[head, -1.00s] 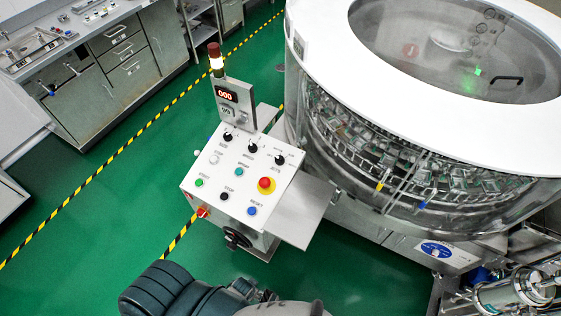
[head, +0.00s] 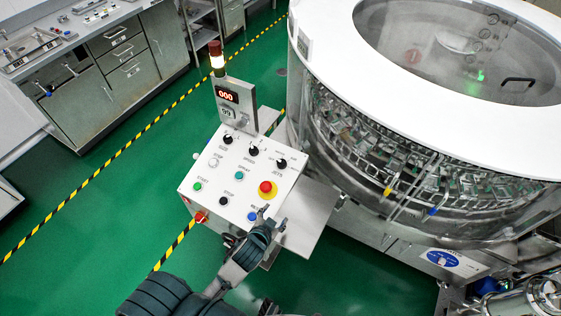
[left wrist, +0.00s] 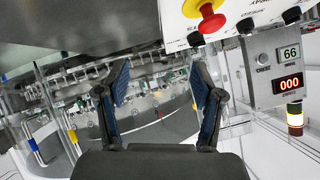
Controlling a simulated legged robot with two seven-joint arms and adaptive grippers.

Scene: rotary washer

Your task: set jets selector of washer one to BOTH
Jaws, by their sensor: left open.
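The washer's white control panel (head: 205,178) stands in the middle of the head view. Its jets selector (head: 281,163) is a black rotary knob at the panel's right, labelled JETS; its exact setting is too small to read. In the left wrist view the jets selector (left wrist: 195,38) shows beside the red stop button, at the top. My left gripper (head: 273,218) is open and empty, at the panel's lower right corner, apart from the knob and below the red stop button. Its two fingers also show in the left wrist view (left wrist: 160,95). My right gripper is out of view.
The red stop button (head: 265,187) on yellow lies between my left gripper and the selector. Two more black knobs, size (head: 228,139) and speed (head: 254,150), sit to its left. The round glass-walled washer (head: 390,150) stands close on the right. Green floor is clear at left.

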